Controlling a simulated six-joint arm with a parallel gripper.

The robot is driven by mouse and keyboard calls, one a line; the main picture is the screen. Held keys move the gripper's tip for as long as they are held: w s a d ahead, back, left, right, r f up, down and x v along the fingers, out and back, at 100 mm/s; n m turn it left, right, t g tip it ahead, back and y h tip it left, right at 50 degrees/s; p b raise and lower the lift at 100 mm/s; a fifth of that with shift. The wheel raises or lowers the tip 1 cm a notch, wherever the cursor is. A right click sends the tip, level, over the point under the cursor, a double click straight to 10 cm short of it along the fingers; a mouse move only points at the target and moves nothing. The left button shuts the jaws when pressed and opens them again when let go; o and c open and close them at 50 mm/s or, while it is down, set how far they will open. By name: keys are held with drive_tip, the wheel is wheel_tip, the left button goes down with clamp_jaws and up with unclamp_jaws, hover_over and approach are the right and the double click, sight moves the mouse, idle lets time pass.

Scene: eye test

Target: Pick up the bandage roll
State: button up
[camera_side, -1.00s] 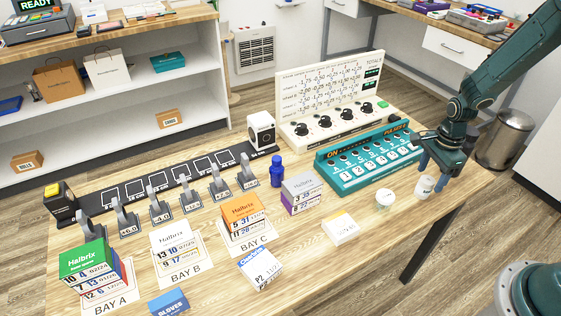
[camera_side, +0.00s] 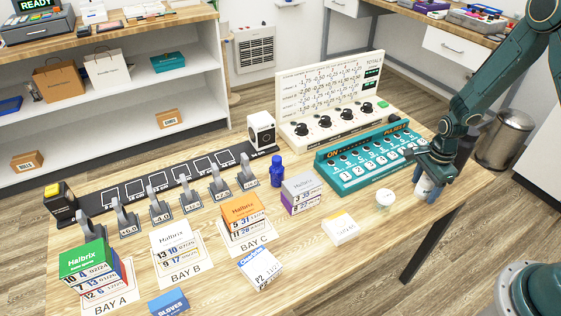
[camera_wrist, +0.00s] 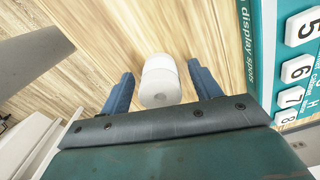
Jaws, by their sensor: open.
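A white cylinder that I take to be the bandage roll (camera_side: 424,188) stands near the right edge of the wooden table. In the wrist view the roll (camera_wrist: 159,88) shows a pale round end with a small dimple. My gripper is open.
A teal keypad panel (camera_side: 345,179) is close to the left of my gripper. A white and yellow box (camera_side: 340,228) lies farther left. The table (camera_side: 410,224) is bare in front of the roll.

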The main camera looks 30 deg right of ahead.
sight(428, 179)
drive_tip(key=c, duration=1.1)
drive_tip(key=shift+o, duration=0.2)
drive_tip(key=shift+r, duration=0.15)
wheel_tip(428, 179, up, 20)
idle(0.5)
